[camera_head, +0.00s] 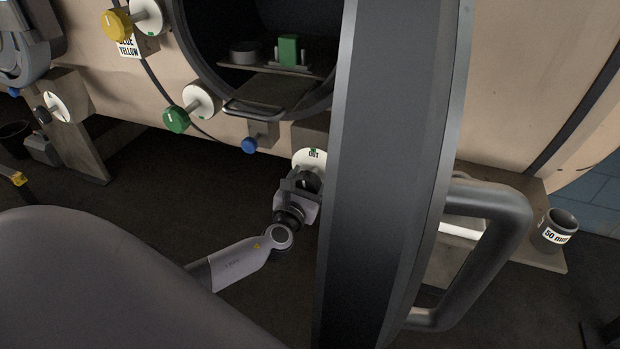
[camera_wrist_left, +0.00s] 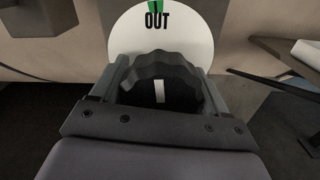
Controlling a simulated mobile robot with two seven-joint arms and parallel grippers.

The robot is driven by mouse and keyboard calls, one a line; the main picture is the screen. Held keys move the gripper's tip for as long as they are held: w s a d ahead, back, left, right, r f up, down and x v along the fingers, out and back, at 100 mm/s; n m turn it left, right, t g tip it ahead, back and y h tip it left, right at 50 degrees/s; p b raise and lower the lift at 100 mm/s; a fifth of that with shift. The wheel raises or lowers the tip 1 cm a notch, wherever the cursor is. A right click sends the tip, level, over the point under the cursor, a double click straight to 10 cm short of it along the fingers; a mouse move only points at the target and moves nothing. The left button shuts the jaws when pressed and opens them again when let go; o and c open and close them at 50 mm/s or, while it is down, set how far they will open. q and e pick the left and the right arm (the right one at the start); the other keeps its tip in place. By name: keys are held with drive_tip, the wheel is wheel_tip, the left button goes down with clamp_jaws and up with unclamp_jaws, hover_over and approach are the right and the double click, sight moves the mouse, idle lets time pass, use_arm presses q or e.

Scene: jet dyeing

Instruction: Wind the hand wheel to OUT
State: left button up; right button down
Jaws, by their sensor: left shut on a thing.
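The hand wheel (camera_wrist_left: 163,75) is a dark, lobed knob with a white mark on its face. It sits in front of a white round dial (camera_wrist_left: 195,28) that reads OUT below a green mark at its top. My left gripper (camera_wrist_left: 160,92) is shut on the hand wheel, one finger on each side. The wheel's white mark points up, roughly in line with the green mark. In the head view my left gripper (camera_head: 302,182) is at the wheel, and the dial (camera_head: 307,157) is partly hidden behind the open door. My right gripper is not in view.
The large open door (camera_head: 385,150) with its bar handle (camera_head: 500,235) stands just right of my left gripper. A yellow knob (camera_head: 116,24), a green knob (camera_head: 177,119) and a blue knob (camera_head: 249,145) are on the machine. A cup marked 50 (camera_head: 556,228) stands on a shelf at right.

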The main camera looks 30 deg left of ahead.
use_arm(q)
drive_tip(key=shift+f, duration=0.1)
idle(0.4)
drive_tip(key=o, duration=1)
drive_tip(key=shift+c, duration=0.2)
drive_tip(key=v, duration=0.7)
drive_tip(key=shift+p, duration=0.3)
drive_tip(key=shift+s, duration=0.1)
